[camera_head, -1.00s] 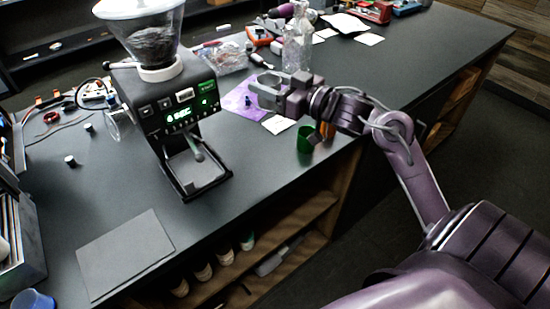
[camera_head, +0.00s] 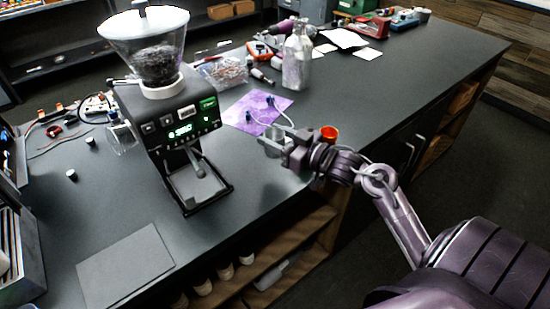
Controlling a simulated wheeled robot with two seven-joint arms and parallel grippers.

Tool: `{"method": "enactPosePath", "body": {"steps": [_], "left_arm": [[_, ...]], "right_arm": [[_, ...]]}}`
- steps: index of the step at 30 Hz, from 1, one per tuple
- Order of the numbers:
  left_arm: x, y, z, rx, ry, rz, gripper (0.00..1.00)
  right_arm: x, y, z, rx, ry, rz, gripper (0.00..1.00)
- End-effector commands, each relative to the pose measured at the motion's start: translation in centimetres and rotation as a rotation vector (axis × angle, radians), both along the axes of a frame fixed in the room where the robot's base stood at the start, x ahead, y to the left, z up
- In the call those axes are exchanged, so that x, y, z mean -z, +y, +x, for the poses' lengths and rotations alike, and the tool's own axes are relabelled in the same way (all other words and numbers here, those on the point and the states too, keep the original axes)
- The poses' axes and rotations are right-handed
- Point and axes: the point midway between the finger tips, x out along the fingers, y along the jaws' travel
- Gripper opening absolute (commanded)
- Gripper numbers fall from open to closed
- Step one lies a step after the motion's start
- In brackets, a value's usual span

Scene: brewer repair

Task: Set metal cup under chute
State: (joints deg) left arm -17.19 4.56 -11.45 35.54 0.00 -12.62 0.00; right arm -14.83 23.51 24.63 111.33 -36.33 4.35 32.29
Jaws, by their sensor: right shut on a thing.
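The grinder (camera_head: 168,125) stands on the dark counter, with a clear hopper of dark beans, a lit green display and a chute (camera_head: 192,154) above its low tray (camera_head: 196,188). My right gripper (camera_head: 270,146) is to the right of the grinder, apart from it, near the front edge of the purple cloth. It is shut on a small grey metal cup (camera_head: 274,134), which shows between the fingers and is partly hidden by them. No cup shows on the grinder's tray. My left gripper is not in view.
A clear bottle (camera_head: 296,62) stands beyond the purple cloth (camera_head: 250,112). A flat grey mat (camera_head: 125,265) lies front left. The counter between grinder and gripper is mostly clear.

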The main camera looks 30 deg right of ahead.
Motion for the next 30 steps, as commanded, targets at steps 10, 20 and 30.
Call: {"method": "enactPosePath", "body": {"steps": [10,20,30], "left_arm": [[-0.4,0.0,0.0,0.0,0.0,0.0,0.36],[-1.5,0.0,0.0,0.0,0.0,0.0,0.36],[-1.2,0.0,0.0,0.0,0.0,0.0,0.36]], "right_arm": [[4.5,0.0,0.0,0.0,0.0,0.0,0.19],[7.6,0.0,0.0,0.0,-0.002,-0.002,0.19],[8.2,0.0,0.0,0.0,-0.001,-0.001,0.19]]}}
